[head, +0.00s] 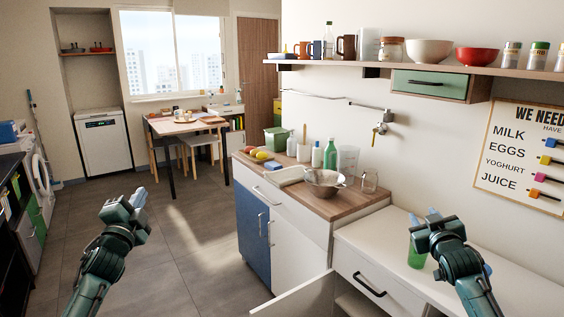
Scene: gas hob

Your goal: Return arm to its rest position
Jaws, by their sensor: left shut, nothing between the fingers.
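My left gripper (138,197) is at the lower left, raised over the open floor. Its fingers are shut and empty, and it touches nothing. My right gripper (433,214) is at the lower right, in front of the white counter and partly covering a green bottle (416,256). Whether its fingers are apart is unclear, and I cannot tell whether it touches the bottle. Both forearms reach in from the bottom edge.
A cabinet door (300,299) stands open below the white counter (510,279). The wooden worktop (325,206) holds a colander (324,183), bottles and fruit. A shelf (440,68) runs above. The tiled floor (185,260) is clear around my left arm.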

